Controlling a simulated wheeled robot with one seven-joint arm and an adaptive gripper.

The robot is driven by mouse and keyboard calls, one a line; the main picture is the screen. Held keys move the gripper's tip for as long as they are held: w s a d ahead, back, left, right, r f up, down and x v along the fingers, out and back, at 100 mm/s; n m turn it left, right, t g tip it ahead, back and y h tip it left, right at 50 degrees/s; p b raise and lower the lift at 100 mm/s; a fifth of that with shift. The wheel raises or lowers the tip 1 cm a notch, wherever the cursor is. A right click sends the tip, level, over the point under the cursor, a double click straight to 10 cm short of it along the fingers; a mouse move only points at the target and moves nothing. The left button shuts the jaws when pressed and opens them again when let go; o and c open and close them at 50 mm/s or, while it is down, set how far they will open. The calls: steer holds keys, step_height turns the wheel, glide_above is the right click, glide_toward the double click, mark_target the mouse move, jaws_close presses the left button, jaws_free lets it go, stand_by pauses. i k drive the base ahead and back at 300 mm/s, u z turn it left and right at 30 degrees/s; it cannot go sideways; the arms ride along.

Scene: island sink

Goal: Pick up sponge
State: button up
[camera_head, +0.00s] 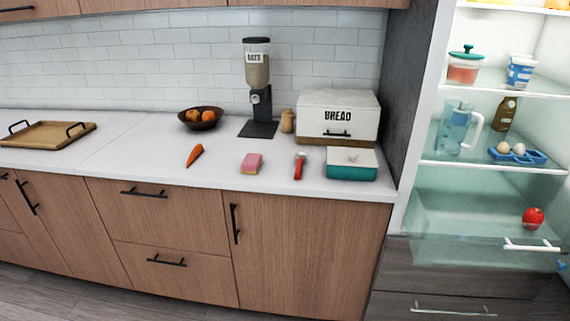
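A pink sponge (251,163) lies on the white countertop (222,176), near its front edge. It sits between a carrot on its left and a red-handled utensil on its right, apart from both. Its top looks pink and its lower side paler. Nothing covers it. My gripper does not show in the head camera view.
The carrot (195,155) and red-handled utensil (299,166) lie near the sponge. A teal and white container (352,170) stands right, before the bread box (338,117). Behind are a fruit bowl (201,118) and a dispenser (258,90). An open fridge (490,165) stands right.

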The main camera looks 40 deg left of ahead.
mark_target(251, 164)
steer(key=z, duration=0.6)
steer(key=i, duration=0.75)
steer(key=u, duration=2.5)
steer(key=i, duration=0.5)
steer(key=u, duration=2.55)
steer(key=i, duration=1.9)
steer(key=z, duration=0.05)
